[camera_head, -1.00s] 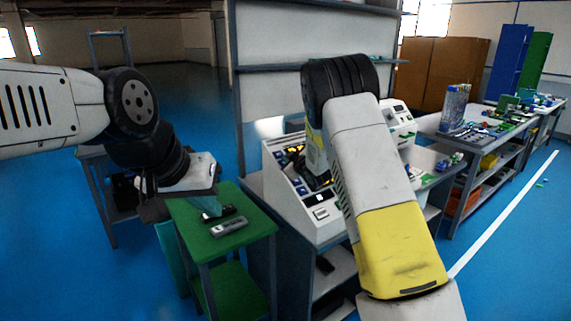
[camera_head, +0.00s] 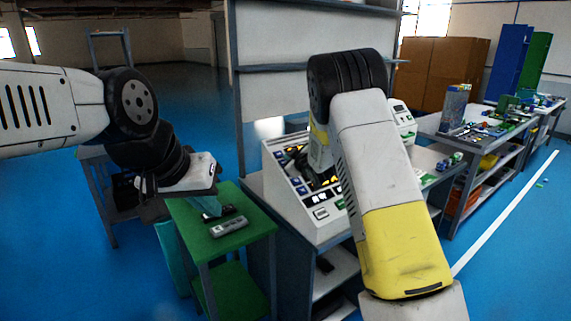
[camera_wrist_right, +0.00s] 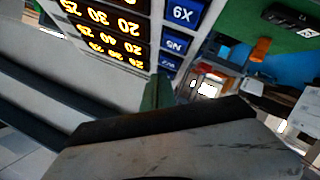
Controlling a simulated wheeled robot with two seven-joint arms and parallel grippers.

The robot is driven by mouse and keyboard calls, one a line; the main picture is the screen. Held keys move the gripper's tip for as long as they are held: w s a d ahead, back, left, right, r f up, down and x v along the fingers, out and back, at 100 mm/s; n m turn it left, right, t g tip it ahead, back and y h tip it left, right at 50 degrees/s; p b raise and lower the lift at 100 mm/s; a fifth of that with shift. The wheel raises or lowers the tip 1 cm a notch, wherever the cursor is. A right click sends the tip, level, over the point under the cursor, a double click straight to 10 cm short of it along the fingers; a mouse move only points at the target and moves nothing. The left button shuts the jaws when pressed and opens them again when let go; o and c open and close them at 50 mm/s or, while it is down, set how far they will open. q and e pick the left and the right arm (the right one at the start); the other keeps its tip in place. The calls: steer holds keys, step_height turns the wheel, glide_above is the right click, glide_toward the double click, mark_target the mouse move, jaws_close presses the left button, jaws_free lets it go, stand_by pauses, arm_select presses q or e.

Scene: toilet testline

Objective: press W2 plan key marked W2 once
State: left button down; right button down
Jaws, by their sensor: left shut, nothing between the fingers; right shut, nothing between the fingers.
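The sloped white console (camera_head: 318,228) stands in the middle of the head view, with blue keys and amber readouts on its face. In the right wrist view the panel appears upside down, with a column of blue keys beside amber digits. The lowest small blue key (camera_wrist_right: 168,62) seems to carry W2, but its lettering is hard to read. My right gripper's green tip (camera_wrist_right: 157,92) is shut and empty close to that key; contact cannot be told. In the head view my right arm partly covers the panel. My left gripper (camera_head: 211,207) is shut and empty above the green table.
The green table (camera_head: 255,208) holds a grey device (camera_head: 229,226) and a dark one beside it. A grey shelf frame (camera_head: 238,100) rises behind the console. Workbenches with small parts stand at the right (camera_head: 480,140).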

steer(key=shift+s+d+r, duration=0.25)
steer(key=shift+s+r, duration=0.1)
steer(key=shift+r, duration=0.4)
steer(key=shift+s+d+r, duration=0.25)
steer(key=shift+s+r, duration=0.1)
steer(key=shift+r, duration=0.35)
steer(key=shift+s+d+r, duration=0.25)
steer(key=shift+s+r, duration=0.1)
steer(key=shift+r, duration=0.4)
steer(key=s+d+r+m+g+h, duration=0.2)
steer(key=s+d+r+m, duration=0.3)
steer(key=s, duration=0.3)
steer(key=s+d+r+m+g+h, duration=0.1)
steer(key=s+d+r+m+h, duration=0.2)
steer(key=s+d, duration=0.55)
steer(key=s+m+g+y, duration=0.1)
steer(key=s+m+g, duration=0.2)
steer(key=s, duration=2.6)
steer(key=shift+f+g+y, duration=0.25)
steer(key=shift+g+y, duration=0.05)
steer(key=shift+g, duration=0.6)
